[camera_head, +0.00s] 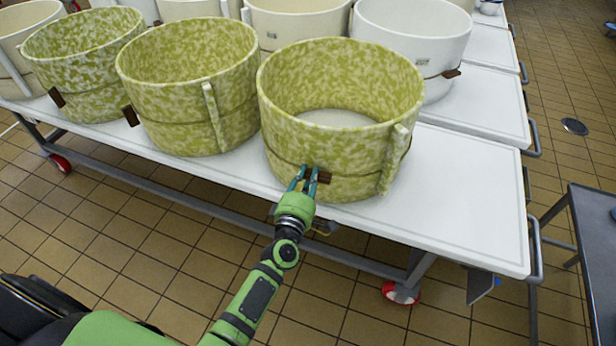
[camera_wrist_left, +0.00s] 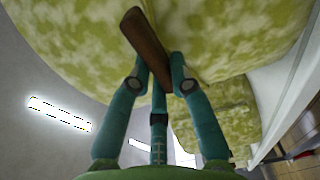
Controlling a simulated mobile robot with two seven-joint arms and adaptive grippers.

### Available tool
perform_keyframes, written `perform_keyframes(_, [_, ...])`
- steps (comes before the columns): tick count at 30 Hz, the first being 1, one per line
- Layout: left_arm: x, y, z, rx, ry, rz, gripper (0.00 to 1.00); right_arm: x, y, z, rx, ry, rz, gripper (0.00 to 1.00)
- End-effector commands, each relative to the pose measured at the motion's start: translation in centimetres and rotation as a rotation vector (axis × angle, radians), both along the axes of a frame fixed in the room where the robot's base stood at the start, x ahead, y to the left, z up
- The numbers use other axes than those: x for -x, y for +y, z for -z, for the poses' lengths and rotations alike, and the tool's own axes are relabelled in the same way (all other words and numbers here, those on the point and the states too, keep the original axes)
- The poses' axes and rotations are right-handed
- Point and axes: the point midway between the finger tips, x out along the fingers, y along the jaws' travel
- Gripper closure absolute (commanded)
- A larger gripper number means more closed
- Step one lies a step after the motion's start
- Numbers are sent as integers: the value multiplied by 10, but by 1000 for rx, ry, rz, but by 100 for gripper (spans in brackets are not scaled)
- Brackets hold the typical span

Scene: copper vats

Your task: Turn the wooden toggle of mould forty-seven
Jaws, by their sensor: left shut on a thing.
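A round mould (camera_head: 345,95), mottled yellow-green and open at the top, stands at the front right of the white table. A thin band runs around its lower wall and carries a small brown wooden toggle (camera_head: 318,174). My left gripper (camera_head: 310,179) reaches up to the toggle from the front, with its teal fingers shut on it. In the left wrist view the toggle (camera_wrist_left: 147,45) lies slantwise between the fingertips, close against the mottled wall (camera_wrist_left: 215,40). No mould number is readable. My right gripper is not in view.
More mottled moulds (camera_head: 190,90) stand to the left on the white table (camera_head: 460,190), each with its own toggle (camera_head: 131,115). White moulds (camera_head: 412,40) stand behind. The table's right end is bare. A grey cart (camera_head: 590,225) stands at the right.

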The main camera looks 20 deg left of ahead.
Motion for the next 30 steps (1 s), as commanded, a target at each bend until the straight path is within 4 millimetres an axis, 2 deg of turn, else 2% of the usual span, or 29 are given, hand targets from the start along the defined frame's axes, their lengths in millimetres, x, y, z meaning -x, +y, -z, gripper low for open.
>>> perform_keyframes(12, [0, 1, -1, 10, -4, -1, 100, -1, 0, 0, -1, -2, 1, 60])
perform_keyframes(13, [0, 1, -1, 10, -4, -1, 71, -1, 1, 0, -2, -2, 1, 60])
perform_keyframes(14, [-1, 1, -1, 10, -4, -1, 59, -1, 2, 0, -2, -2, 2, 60])
perform_keyframes(15, [0, 0, -1, 10, -3, -1, 55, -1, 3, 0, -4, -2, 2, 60])
perform_keyframes(25, [2, 0, 0, 8, -1, 0, 55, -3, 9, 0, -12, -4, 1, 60])
perform_keyframes(30, [20, -2, 1, 8, 1, 0, 55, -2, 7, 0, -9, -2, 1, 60])
